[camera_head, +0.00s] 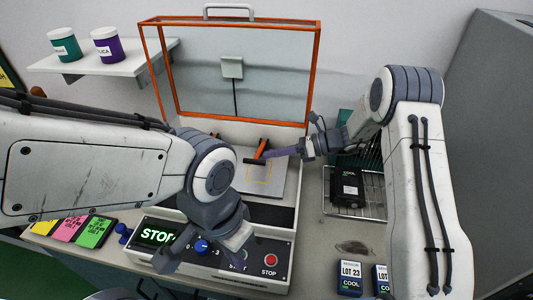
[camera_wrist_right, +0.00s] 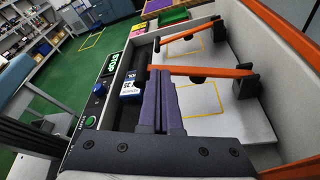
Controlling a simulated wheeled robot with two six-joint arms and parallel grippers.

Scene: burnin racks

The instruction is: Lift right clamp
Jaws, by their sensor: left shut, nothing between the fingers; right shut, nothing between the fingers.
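The right clamp, an orange bar with a black tip, shows in the head view (camera_head: 262,149) and as the nearer orange bar in the right wrist view (camera_wrist_right: 215,71). It stands over a grey plate (camera_head: 282,188) in the open test box. My right gripper (camera_head: 272,154) is shut and empty, its purple fingertips (camera_wrist_right: 160,73) at the clamp's black-tipped end. I cannot tell whether they touch it. The left clamp (camera_wrist_right: 190,32) lies farther off in the wrist view. My left gripper (camera_head: 240,250) is shut and empty above the front panel.
The box's orange-framed clear lid (camera_head: 238,22) stands open. The panel has a display (camera_head: 155,234), a blue knob (camera_head: 201,246) and a red stop button (camera_head: 271,260). A wire rack (camera_head: 372,205) holding a black device (camera_head: 346,186) is to the right. A labelled box (camera_wrist_right: 130,87) shows beside the fingers.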

